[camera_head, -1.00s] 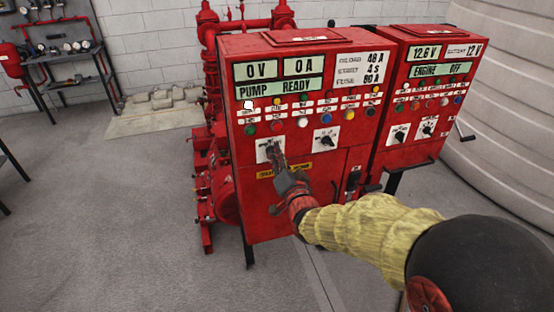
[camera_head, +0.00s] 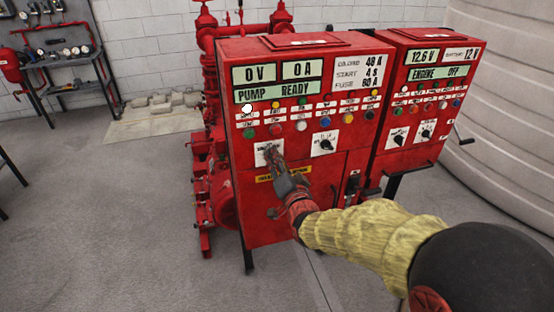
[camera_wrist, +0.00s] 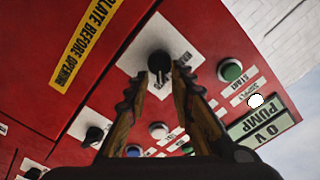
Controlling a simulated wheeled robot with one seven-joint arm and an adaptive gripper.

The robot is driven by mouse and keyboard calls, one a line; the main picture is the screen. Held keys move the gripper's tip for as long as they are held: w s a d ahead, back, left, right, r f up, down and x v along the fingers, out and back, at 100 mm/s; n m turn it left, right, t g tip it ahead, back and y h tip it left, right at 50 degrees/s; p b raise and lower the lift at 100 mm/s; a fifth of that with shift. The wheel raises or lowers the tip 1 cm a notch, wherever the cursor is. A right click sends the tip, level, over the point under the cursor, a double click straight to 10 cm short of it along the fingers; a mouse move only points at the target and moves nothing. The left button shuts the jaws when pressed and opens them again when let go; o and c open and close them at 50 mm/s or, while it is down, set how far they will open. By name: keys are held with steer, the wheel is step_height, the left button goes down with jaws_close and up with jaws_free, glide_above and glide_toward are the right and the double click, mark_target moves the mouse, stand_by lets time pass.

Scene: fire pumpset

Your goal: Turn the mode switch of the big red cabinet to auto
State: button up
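The big red cabinet (camera_head: 250,205) stands in the middle of the head view, with displays reading 0 V, 0 A and PUMP READY. Its left rotary switch sits on a white plate (camera_head: 260,158), partly hidden by my gripper (camera_head: 271,154). In the wrist view the black switch knob (camera_wrist: 159,62) shows on the plate, its pointer toward the gripper. My gripper (camera_wrist: 157,88) is open, with one toothed finger on each side of the knob. I cannot tell whether the fingers touch it. The plate's lettering is too small or hidden to read.
A second rotary switch (camera_head: 325,142) lies to the right on the same panel, below a row of coloured buttons and lamps. A smaller red cabinet (camera_head: 420,105) with the ENGINE OFF display adjoins on the right. Red pump piping (camera_head: 209,70) stands behind left.

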steer(key=shift+s, duration=0.15)
steer(key=v, duration=1.1)
steer(key=shift+s, duration=0.35)
steer(key=shift+d, duration=0.15)
